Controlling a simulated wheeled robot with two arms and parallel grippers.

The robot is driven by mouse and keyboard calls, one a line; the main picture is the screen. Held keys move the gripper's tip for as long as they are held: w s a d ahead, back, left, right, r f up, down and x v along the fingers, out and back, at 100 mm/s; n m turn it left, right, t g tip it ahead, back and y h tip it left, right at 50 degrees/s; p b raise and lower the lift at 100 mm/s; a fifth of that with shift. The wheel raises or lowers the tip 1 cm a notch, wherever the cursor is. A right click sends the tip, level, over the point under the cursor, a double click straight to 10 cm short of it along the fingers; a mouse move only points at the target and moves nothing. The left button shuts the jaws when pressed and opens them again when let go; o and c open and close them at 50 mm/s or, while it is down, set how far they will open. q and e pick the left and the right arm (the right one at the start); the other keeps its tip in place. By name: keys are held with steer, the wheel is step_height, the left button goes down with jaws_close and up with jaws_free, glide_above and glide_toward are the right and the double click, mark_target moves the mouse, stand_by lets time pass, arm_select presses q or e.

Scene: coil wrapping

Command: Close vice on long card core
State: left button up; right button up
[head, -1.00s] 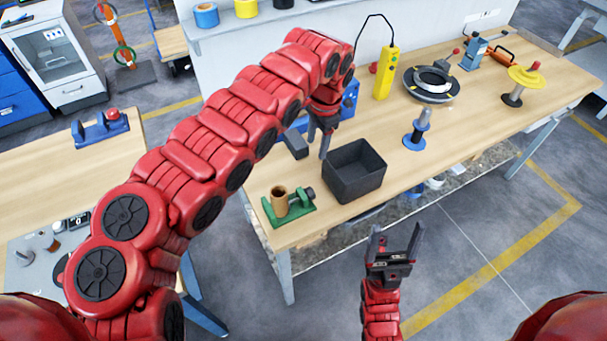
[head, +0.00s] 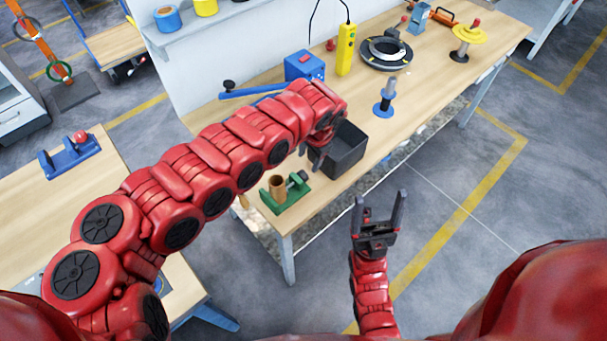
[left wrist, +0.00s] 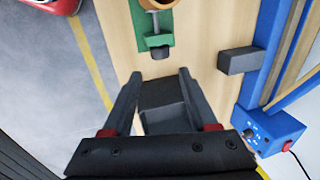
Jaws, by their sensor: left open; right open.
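The green vice (head: 290,197) sits at the near left corner of the long workbench. A short brown card core (head: 277,187) stands upright in it, beside the dark screw knob (head: 298,179). In the left wrist view the green vice (left wrist: 149,32) is at the top, its dark knob end pointing toward my fingers, and the core (left wrist: 157,4) is cut off by the edge. My left gripper (head: 319,158) is over the black bin's left side, open, empty and apart from the vice; its fingertips (left wrist: 156,76) show below the knob. My right gripper (head: 381,203) is open and empty over the floor.
The black bin (head: 345,155) stands right of the vice, beneath my left gripper. Behind are a blue box (head: 304,66) and a long blue bar tool. A blue spool (head: 383,107) and a black ring (head: 386,52) stand farther right. A side table (head: 30,200) is at left.

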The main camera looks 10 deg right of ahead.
mark_target(304, 173)
arm_select(q)
steer(key=x, duration=0.5)
steer(key=p+x, duration=0.1)
steer(key=x, duration=0.3)
steer(key=shift+d+f, duration=0.2)
steer(key=shift+f, duration=0.2)
steer(key=shift+w+a+f, duration=0.15)
steer(key=shift+w+f, duration=0.05)
steer(key=shift+f, duration=0.3)
